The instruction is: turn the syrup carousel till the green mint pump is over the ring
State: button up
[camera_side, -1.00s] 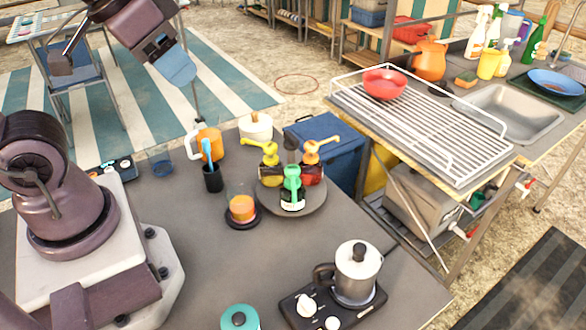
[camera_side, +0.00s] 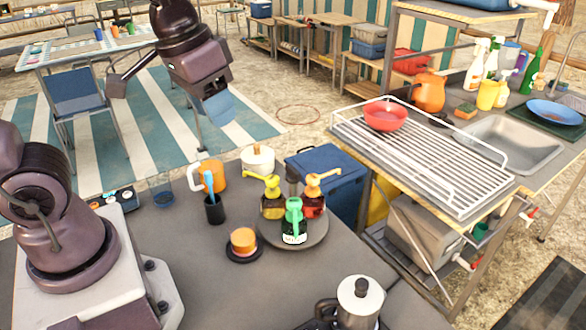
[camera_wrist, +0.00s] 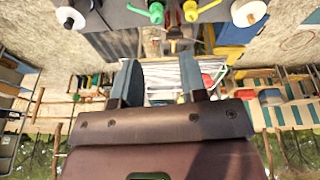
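The syrup carousel (camera_side: 316,238) is a grey disc on the table in the side view. It bears a green pump (camera_side: 294,208) at its front, a yellow pump (camera_side: 271,197) at back left and an orange-red pump (camera_side: 314,203) at back right. The green pump (camera_wrist: 152,12) and yellow pump (camera_wrist: 198,10) show at the top of the upside-down wrist view. My gripper (camera_side: 210,135) is up and left of the carousel, well apart from it. Its fingers (camera_wrist: 161,85) are apart and empty. I cannot tell which thing is the task's ring; a thin red ring (camera_side: 297,115) lies on the ground beyond.
Left of the carousel stand an orange mug (camera_side: 211,178), a black cup (camera_side: 214,210) with blue utensils and an orange cup (camera_side: 243,240) on a dark coaster. A white pot (camera_side: 258,158) is behind. A moka pot (camera_side: 358,300) stands at front right.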

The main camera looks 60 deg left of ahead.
jog(key=w+a+f+n+g, duration=0.25)
jog(key=w+f+n, duration=0.25)
jog(key=w+n, duration=0.45)
jog(key=n, duration=0.8)
send_near(293, 168)
jog(key=shift+m+g, duration=0.25)
jog(key=f, duration=0.9)
jog(key=shift+w+d, duration=0.15)
jog(key=shift+w, duration=0.05)
grip_shut()
